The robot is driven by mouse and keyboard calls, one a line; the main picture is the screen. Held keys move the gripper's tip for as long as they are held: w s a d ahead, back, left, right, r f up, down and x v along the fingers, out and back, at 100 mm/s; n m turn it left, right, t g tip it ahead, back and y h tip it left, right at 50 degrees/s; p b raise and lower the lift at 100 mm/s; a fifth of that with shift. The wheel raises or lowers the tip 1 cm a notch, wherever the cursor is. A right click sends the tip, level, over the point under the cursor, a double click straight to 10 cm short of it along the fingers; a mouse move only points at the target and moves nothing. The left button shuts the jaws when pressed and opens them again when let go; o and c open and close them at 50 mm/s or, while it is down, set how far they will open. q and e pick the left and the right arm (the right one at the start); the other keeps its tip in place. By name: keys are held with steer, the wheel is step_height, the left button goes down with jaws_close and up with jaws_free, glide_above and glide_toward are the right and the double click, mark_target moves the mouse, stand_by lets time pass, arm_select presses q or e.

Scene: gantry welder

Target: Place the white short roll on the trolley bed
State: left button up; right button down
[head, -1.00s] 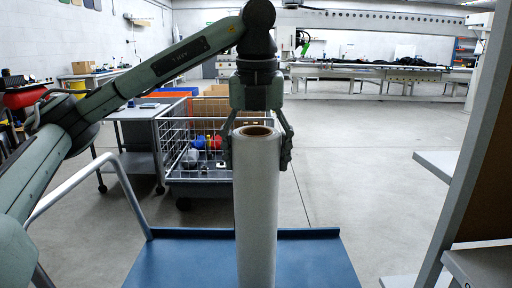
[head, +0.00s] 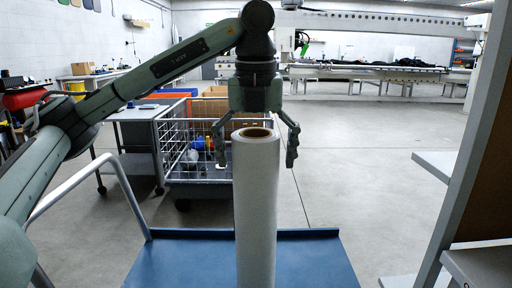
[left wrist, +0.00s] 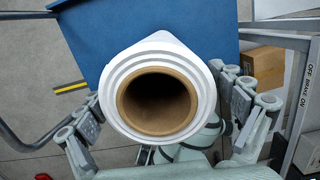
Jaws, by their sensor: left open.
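The white short roll (head: 256,205) stands upright in the head view, its brown cardboard core showing at the top. Its lower part is over the blue trolley bed (head: 180,262), and its foot is cut off by the frame, so I cannot see the contact. My left gripper (head: 255,150) is open above and around the top of the roll, with a finger on each side and gaps between them and the roll. In the left wrist view the roll's end (left wrist: 158,100) lies between the spread fingers, with the blue bed (left wrist: 150,25) behind it. My right gripper is not in view.
The trolley's grey handle rail (head: 90,178) rises at the left. A wire-mesh cart (head: 190,150) with coloured items stands behind the bed. A shelf rack (head: 470,170) is close on the right. Open floor (head: 370,150) lies between them.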

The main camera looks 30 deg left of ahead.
arm_select(q)
steer(key=shift+r, duration=0.45)
step_height(320, 180, up, 11)
steer(key=s+p, duration=0.1)
steer(key=shift+s+d, duration=0.15)
steer(key=shift+d, duration=0.25)
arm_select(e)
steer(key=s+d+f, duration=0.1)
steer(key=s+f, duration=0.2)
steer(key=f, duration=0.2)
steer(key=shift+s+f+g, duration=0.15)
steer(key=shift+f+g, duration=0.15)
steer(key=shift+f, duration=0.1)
